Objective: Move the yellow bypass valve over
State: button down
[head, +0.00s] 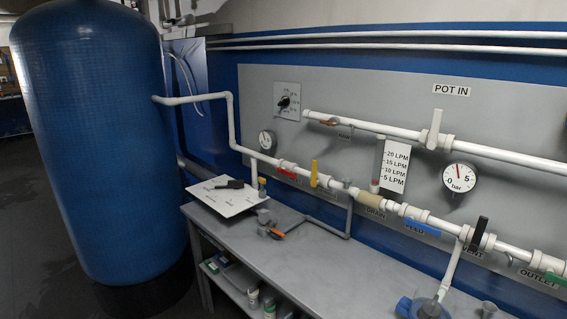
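The yellow valve handle (314,173) stands upright, crosswise to the sloping white pipe (335,184) on the grey wall panel. My gripper is not in view, and nothing touches the handle.
A grey bench (340,267) runs under the panel. A black handle (478,234) is further right. A large blue tank (92,140) stands left.

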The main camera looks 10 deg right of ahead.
aim_at(313, 183)
jog(key=i+j, duration=0.25)
jog(key=j, duration=0.15)
jog(key=i+j+z, duration=0.1)
jog(key=i+j, duration=0.45)
jog(key=j, duration=0.2)
jog(key=i+j, duration=0.25)
jog(key=j, duration=0.15)
jog(key=i+j+z, duration=0.1)
jog(key=i+j, duration=0.15)
jog(key=j, duration=0.15)
